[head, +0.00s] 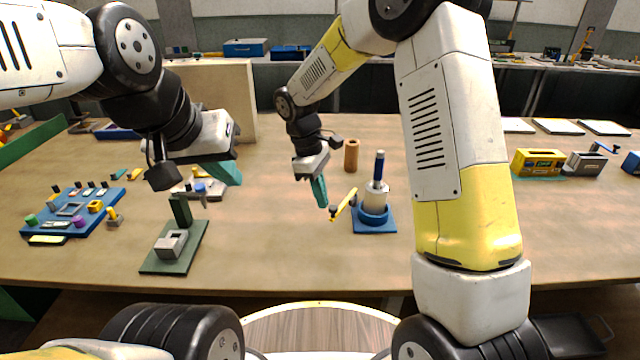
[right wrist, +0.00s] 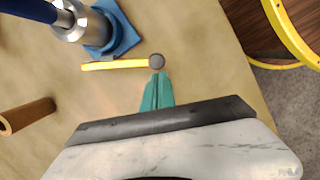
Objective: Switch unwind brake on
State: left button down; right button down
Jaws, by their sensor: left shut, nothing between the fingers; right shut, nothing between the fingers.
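The unwind stand (head: 374,212) has a blue base, a pale roll and a blue spindle; it stands right of centre on the table. Its yellow brake lever (head: 345,203) with a dark round knob sticks out to the left side of the stand. In the right wrist view the yellow lever (right wrist: 112,66) lies across the picture, with its knob (right wrist: 156,61) at the fingertips. My right gripper (head: 321,204) is shut and empty, its teal fingers close to the knob; I cannot tell if they touch. My left gripper (head: 232,180) is shut and empty over the left of the table.
A brown cylinder (head: 351,155) stands behind the stand. A green base with a grey block (head: 172,243) and a blue tray of small parts (head: 72,233) are on the left. A yellow box (head: 538,162) is at the right. The table's front middle is clear.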

jog(key=s+d+n+t, duration=0.1)
jog(key=s+d+n, duration=0.2)
jog(key=d+n, duration=0.2)
jog(key=shift+s+d, duration=0.35)
jog(key=shift+d, duration=0.85)
jog(key=shift+d, duration=0.15)
